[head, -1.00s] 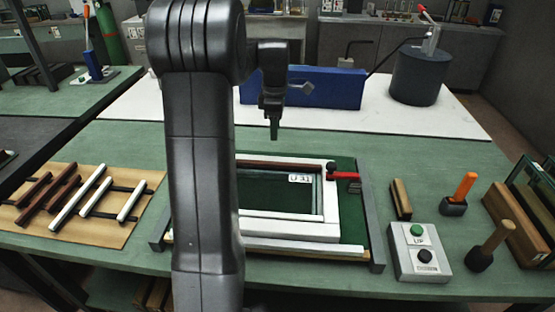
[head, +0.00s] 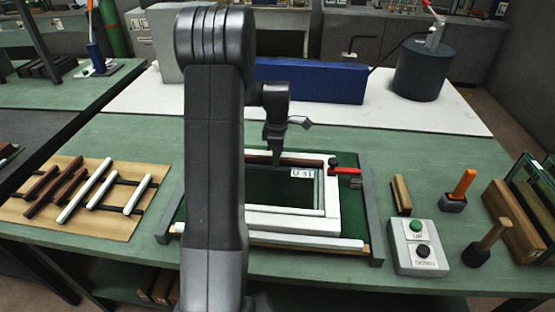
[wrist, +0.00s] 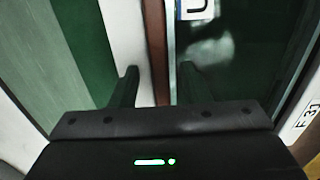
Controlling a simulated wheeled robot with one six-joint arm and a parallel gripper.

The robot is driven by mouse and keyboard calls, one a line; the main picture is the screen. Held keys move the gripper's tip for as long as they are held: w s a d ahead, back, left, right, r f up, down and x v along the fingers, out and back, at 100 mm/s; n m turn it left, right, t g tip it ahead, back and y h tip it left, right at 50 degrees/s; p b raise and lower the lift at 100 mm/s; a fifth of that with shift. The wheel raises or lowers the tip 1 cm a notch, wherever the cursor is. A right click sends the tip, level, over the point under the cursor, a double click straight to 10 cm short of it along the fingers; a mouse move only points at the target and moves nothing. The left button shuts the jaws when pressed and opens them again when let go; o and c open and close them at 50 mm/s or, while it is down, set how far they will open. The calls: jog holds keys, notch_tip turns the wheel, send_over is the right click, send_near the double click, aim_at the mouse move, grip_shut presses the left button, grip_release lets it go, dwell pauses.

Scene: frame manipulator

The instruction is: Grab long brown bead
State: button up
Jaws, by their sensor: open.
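A brown bead (head: 302,162) lies along the far side of the white window frame (head: 332,205), beside the dark glass pane (head: 280,188). The bead also shows in the wrist view (wrist: 155,45) as a narrow brown strip running up between the two fingers. My gripper (head: 276,159) is open above the far side of the frame, near this bead. In the wrist view my gripper (wrist: 157,76) has its fingers apart on either side of the strip. I cannot tell its height above the bead. Shorter brown beads (head: 42,188) lie on a board at the left.
White beads (head: 85,190) share the tan board (head: 105,225). A red-handled clamp (head: 345,171) stands at the frame's far right corner. A button box (head: 417,246), an orange-handled tool (head: 463,185) and a mallet (head: 487,240) stand at the right. A blue box (head: 320,80) is behind.

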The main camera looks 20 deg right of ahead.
jog(key=shift+f, duration=0.2)
grip_shut()
jog(key=shift+s, duration=0.1)
